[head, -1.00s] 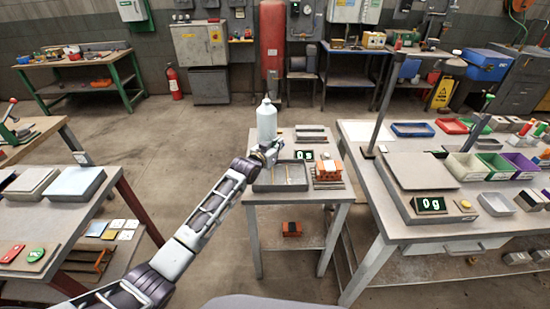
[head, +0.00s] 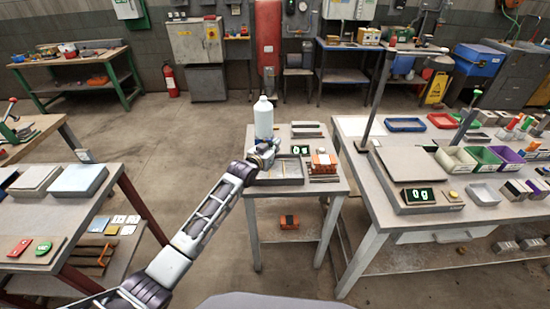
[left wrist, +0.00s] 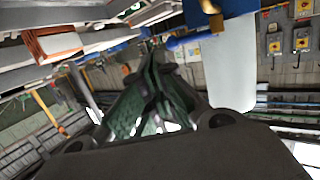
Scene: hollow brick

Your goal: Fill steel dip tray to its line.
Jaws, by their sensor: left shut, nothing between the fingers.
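The steel dip tray (head: 293,181) lies on the small middle table, a shallow grey tray with its inside partly hidden by my arm. A white bottle (head: 263,118) stands upright at the tray's back left, and its base is hidden behind my gripper. My left gripper (head: 270,148) is just in front of the bottle, over the tray's left side. In the left wrist view its dark fingers (left wrist: 153,85) meet with nothing between them, and the pale bottle (left wrist: 232,68) shows beside them. I cannot make out the line or any liquid. My right gripper is out of view.
A small display (head: 301,149) reading 0g and an orange-and-white item (head: 323,163) sit close to the tray. The right bench holds a scale (head: 420,195) reading 0g and colored bins.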

